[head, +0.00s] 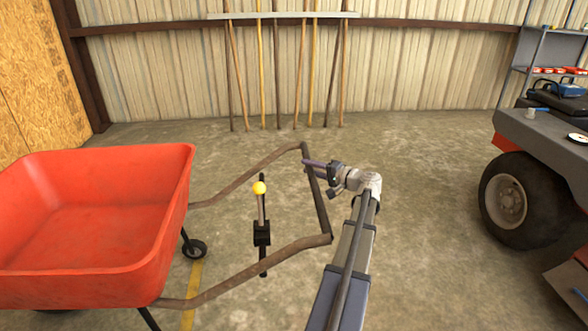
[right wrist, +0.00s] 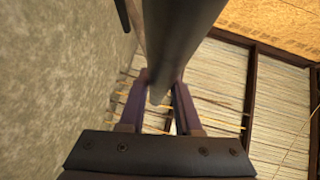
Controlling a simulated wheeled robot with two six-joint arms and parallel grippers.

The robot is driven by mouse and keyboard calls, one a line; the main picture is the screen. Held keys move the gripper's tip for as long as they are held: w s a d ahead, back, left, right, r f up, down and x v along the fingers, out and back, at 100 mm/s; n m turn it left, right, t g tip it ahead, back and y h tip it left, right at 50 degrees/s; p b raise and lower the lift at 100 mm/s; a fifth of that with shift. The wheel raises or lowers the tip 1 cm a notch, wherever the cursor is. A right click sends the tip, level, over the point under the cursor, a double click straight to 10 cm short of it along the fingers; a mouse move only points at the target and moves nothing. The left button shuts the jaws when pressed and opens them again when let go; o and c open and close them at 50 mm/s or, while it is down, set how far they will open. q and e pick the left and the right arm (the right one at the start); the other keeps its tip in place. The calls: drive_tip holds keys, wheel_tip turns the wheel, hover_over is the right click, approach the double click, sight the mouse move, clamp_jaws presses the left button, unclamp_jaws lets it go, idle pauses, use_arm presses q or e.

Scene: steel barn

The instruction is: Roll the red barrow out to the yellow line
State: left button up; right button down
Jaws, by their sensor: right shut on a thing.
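The red barrow (head: 95,205) stands at the left in the head view, its tub empty. A bent brown handle frame reaches right from it and ends in a dark crossbar (head: 319,205). My right gripper (head: 313,166) is shut on the far end of this crossbar. In the right wrist view the dark bar (right wrist: 180,40) runs between the two fingers (right wrist: 163,88). A yellow line (head: 193,278) shows on the floor beside the tub, partly hidden by the barrow and its handle. My left gripper is not in view.
A small caster (head: 194,249) shows by the tub. A vehicle with a big tyre (head: 507,200) stands at right. Long-handled tools (head: 276,75) line the back wall. Floor between is clear.

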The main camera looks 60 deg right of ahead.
drive_tip(key=shift+s+d, duration=0.4)
drive_tip(key=shift+s, duration=0.15)
drive_tip(key=c, duration=0.6)
unclamp_jaws()
drive_tip(key=shift+w, duration=0.1)
drive_tip(key=s+a+r+p, duration=0.1)
drive_tip(key=s, duration=0.6)
drive_tip(key=shift+s, duration=0.35)
drive_tip(key=shift+r, duration=0.15)
